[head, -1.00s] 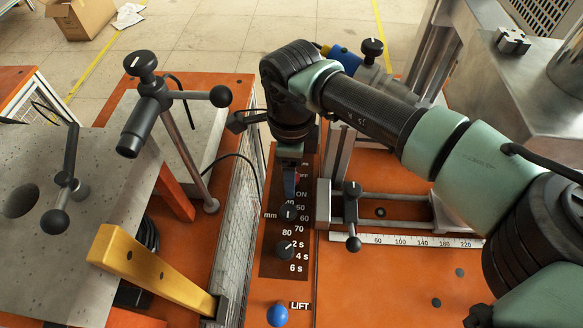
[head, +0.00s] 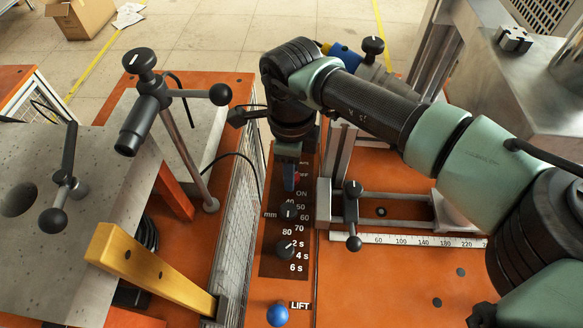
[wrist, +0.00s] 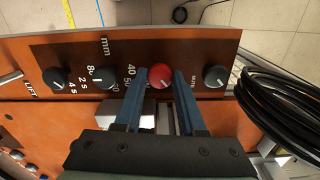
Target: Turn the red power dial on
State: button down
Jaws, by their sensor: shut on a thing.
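The red power dial (wrist: 160,76) sits on the dark control panel, between the two blue fingers of my gripper (wrist: 159,80) in the wrist view. The fingers are shut on it, one on each side. A small pale mark shows on its face. In the head view my gripper (head: 291,177) reaches down onto the panel beside the ON label, and a bit of the red dial (head: 296,181) shows past the fingers. The rest of it is hidden there.
Black dials for mm (head: 288,211) and seconds (head: 285,250) lie nearer on the same panel, with a blue LIFT knob (head: 277,315) below. Another black dial (wrist: 215,76) is close on the right in the wrist view, near black coiled cable (wrist: 283,105). A wire mesh guard (head: 232,235) stands left.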

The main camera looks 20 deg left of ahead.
jog(key=m+b, duration=0.1)
jog(key=m, duration=0.3)
jog(key=m+b, duration=0.1)
jog(key=m, duration=0.3)
jog(key=shift+m, duration=0.4)
jog(key=m+b, duration=0.1)
jog(key=m, duration=0.3)
jog(key=shift+m+b, duration=0.6)
jog(key=shift+m, duration=1.5)
jog(key=shift+r, duration=0.1)
jog(key=c, duration=0.5)
grip_release()
notch_tip(320, 180, up, 13)
